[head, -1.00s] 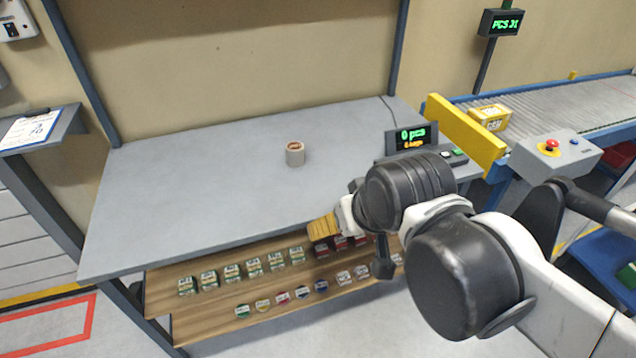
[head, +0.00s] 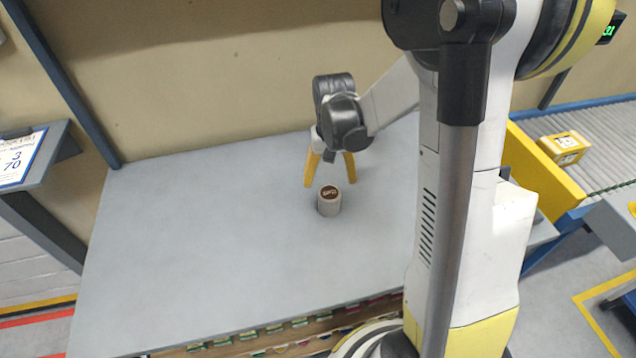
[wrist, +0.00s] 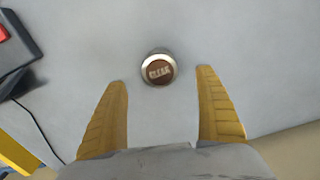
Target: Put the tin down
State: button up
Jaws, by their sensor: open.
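The tin (head: 329,202) is a small pale cylinder with a brown lettered lid. It stands upright on the grey table. In the wrist view the tin (wrist: 158,69) shows from above, lid facing the camera. My gripper (head: 330,183) has its yellow fingers spread wide and pointing down, just behind and above the tin in the head view. In the wrist view the tin lies between the lines of the two fingers, around the level of their tips, with clear table on both sides of it. Nothing is held.
The grey table (head: 200,240) is bare around the tin. A conveyor (head: 590,150) with a yellow box (head: 564,148) is at the right, behind a yellow guard. A shelf with several small goods is under the front edge. A dark device (wrist: 15,50) shows at the wrist view's left.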

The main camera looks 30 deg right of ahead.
aim_at(329, 194)
jog(key=f+b, duration=0.1)
jog(key=f, duration=0.3)
jog(key=shift+s, duration=0.2)
jog(key=f+b, duration=0.2)
jog(key=f, duration=0.1)
jog(key=f+b, duration=0.1)
jog(key=f, duration=0.1)
jog(key=shift+w+d+f, duration=0.1)
jog(key=shift+w+f, duration=0.15)
jog(key=shift+w, duration=0.1)
jog(key=shift+r, duration=0.1)
jog(key=c, duration=1.5)
